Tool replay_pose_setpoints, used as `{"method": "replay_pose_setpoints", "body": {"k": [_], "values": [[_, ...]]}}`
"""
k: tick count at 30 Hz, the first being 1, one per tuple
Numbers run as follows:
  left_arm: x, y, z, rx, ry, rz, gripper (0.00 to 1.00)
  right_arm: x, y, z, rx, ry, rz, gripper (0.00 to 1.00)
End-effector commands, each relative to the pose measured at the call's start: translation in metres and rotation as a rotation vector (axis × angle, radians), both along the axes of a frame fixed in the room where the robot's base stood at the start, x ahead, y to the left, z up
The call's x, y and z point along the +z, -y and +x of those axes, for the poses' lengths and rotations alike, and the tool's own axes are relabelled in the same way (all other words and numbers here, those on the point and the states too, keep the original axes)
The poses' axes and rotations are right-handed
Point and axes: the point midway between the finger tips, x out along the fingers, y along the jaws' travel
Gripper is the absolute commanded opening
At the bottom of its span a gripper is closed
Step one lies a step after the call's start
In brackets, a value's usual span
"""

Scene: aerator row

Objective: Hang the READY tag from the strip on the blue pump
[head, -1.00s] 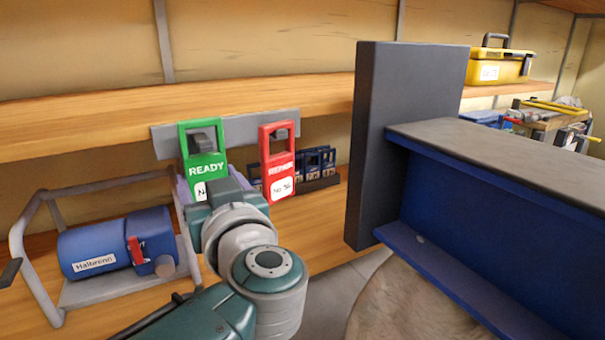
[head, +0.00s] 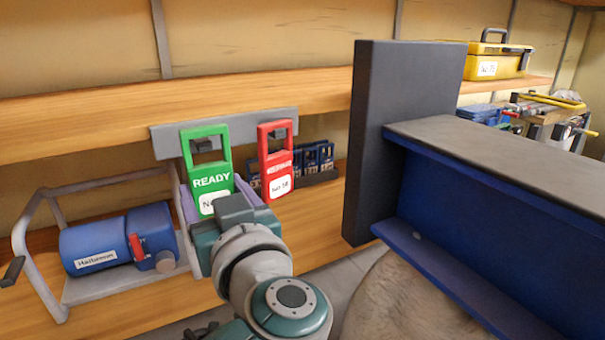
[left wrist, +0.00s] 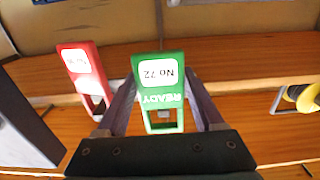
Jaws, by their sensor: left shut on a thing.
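The green READY tag (head: 208,180) is held in my left gripper (head: 215,198) in front of the grey strip (head: 240,126). It leans a little, and a dark hook shows through its top opening; I cannot tell whether the tag still touches it. In the left wrist view the tag (left wrist: 160,85) appears upside down, marked No 72, between the fingers of my gripper (left wrist: 162,98). The blue pump (head: 100,243) lies in a grey tube frame at lower left, with a red switch. My right gripper is not in view.
A red tag (head: 277,165) hangs on the strip just right. Several dark blue tags (head: 318,160) stand behind it. A tall dark panel (head: 390,150) and blue ledge block the right side. A wooden shelf (head: 90,120) runs above. A yellow toolbox (head: 495,62) sits far right.

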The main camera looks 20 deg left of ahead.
Motion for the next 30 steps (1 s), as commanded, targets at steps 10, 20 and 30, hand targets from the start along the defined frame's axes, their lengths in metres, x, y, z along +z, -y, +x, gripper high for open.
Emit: {"method": "replay_pose_setpoints", "body": {"k": [10, 20, 30], "values": [[0.001, 0.014, -0.012, 0.000, -0.001, -0.001, 0.24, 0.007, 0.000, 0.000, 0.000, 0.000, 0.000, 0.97], [0.000, 0.026, -0.023, 0.000, -0.001, -0.002, 0.24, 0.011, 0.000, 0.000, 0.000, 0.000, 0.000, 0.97], [0.000, 0.037, -0.032, 0.000, 0.000, 0.000, 0.24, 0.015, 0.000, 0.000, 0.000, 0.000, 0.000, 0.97]]}}
